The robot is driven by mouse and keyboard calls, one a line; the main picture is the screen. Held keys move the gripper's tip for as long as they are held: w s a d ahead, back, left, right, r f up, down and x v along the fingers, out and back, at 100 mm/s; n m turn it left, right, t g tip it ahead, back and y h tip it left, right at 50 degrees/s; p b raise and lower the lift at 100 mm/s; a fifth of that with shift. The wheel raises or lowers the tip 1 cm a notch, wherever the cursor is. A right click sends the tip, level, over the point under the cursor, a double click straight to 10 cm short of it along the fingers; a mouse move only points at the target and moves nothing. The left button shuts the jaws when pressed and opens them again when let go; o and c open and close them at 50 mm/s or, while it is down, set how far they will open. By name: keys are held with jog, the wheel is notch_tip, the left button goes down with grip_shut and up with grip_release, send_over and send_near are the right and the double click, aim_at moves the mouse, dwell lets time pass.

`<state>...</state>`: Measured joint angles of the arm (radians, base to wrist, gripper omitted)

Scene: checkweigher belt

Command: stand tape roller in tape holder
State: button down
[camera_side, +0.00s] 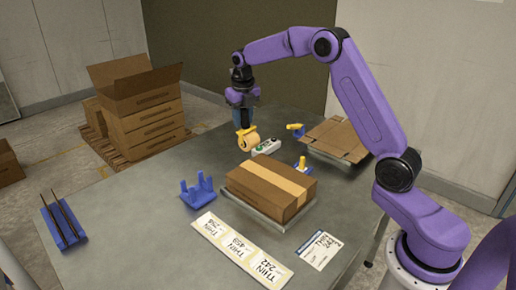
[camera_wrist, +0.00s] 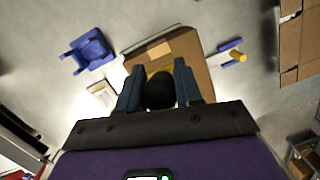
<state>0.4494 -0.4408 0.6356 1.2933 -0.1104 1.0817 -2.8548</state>
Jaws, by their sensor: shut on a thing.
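My gripper (camera_side: 242,122) is shut on the tape roller (camera_side: 248,139) and holds it in the air above the table, behind the taped carton. The roller's tan-yellow roll hangs below the fingers. In the wrist view, a dark rounded part of the tape roller (camera_wrist: 159,90) sits between the two fingers of my gripper (camera_wrist: 159,72), with a little yellow beyond it. The blue tape holder (camera_side: 198,193), with upright prongs, stands empty on the table, left of the carton and apart from the roller. It also shows at upper left in the wrist view (camera_wrist: 88,50).
A taped carton (camera_side: 270,186) sits on a metal plate beside the holder. Label sheets (camera_side: 240,250) lie in front. A blue rack with dark rods (camera_side: 63,222) stands at left.

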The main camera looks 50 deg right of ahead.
jog(key=w+a+f+t, duration=0.1)
jog(key=w+a+t, duration=0.15)
jog(key=a, duration=0.65)
jog(key=w+a+f+t, duration=0.1)
jog(key=w+a, duration=0.2)
jog(key=a, duration=0.5)
notch_tip(320, 180, down, 11)
jog(key=shift+w, duration=0.2)
dwell(0.4)
jog(key=shift+f+g, duration=0.15)
jog(key=shift+g, duration=0.1)
jog(key=c, duration=0.7)
grip_release()
jog(key=shift+o, duration=0.2)
jog(key=v, duration=1.7)
jog(key=shift+a+r, duration=0.2)
